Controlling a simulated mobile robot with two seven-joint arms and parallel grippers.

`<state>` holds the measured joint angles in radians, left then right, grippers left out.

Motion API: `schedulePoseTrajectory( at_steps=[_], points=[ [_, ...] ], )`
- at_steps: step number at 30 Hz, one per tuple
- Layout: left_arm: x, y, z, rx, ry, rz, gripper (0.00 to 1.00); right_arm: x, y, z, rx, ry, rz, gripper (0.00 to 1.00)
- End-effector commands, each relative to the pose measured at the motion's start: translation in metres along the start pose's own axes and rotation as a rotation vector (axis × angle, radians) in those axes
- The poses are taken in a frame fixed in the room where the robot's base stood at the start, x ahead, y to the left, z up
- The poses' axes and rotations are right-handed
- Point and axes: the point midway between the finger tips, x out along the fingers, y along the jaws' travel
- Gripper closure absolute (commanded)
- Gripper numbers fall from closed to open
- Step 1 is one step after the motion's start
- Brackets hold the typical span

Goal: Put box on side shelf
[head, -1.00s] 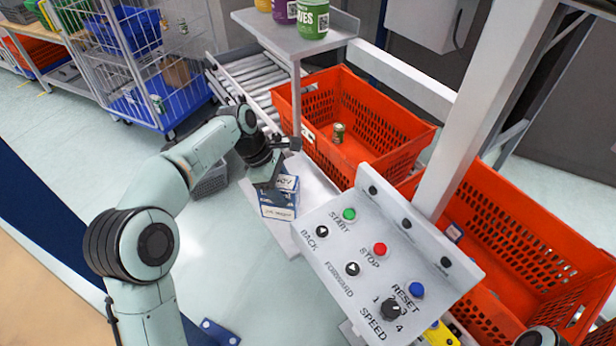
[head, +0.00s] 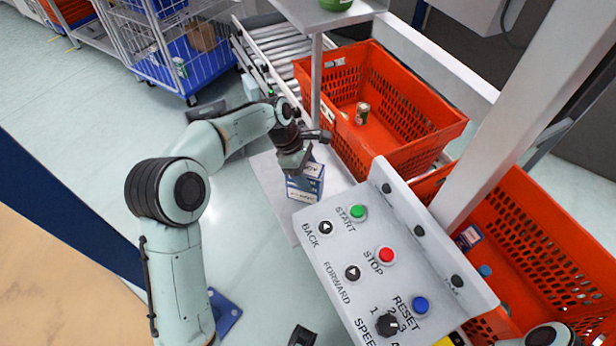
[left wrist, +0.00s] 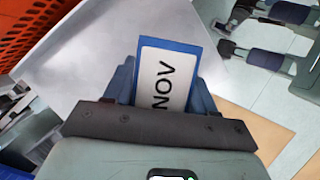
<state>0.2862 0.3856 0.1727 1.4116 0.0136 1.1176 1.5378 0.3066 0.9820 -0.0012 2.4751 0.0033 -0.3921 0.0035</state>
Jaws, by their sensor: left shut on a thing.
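The box (head: 304,186) is small, blue and white, and its top label reads "NOV" in the left wrist view (left wrist: 165,85). My left gripper (head: 296,160) is shut on it from above; in the left wrist view the box sits between the two fingers. The side shelf (head: 262,180) is a flat light-grey metal plate beside the orange totes. The box is over this shelf, near the control panel's upper left corner; I cannot tell whether its bottom touches the plate.
A control panel (head: 345,285) with coloured buttons stands close in front of the box. An orange tote (head: 430,135) holding a can (head: 362,113) is behind the shelf, and another orange tote (head: 560,200) is at right. A raised grey shelf (head: 318,18) stands on a post nearby.

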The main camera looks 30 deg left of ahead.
Motion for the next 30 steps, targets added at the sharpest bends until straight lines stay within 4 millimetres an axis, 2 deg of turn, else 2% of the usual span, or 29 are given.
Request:
schedulePoseTrajectory(
  at_steps=[3,14,15,17,26,30],
  points=[
    [0.008,0.001,-0.003,0.001,0.0,0.003,0.86,0.001,0.0,-0.001,-0.001,0.002,-0.001,0.19],
    [0.011,0.0,-0.004,0.001,-0.001,0.002,0.86,0.001,0.0,-0.001,-0.001,0.003,-0.001,0.19],
    [0.012,0.0,-0.005,0.0,0.0,0.001,0.38,0.001,0.0,-0.001,-0.001,0.004,-0.001,0.19],
    [0.012,0.0,-0.005,0.0,0.0,0.001,0.19,0.001,0.0,-0.001,-0.001,0.004,-0.001,0.19],
    [0.011,0.0,-0.004,0.001,0.0,0.002,0.19,0.001,0.0,-0.001,-0.001,0.004,-0.001,0.19],
    [-0.001,0.001,-0.003,0.0,0.0,0.004,0.19,-0.001,-0.001,0.0,-0.001,0.002,-0.001,0.19]
  ],
)
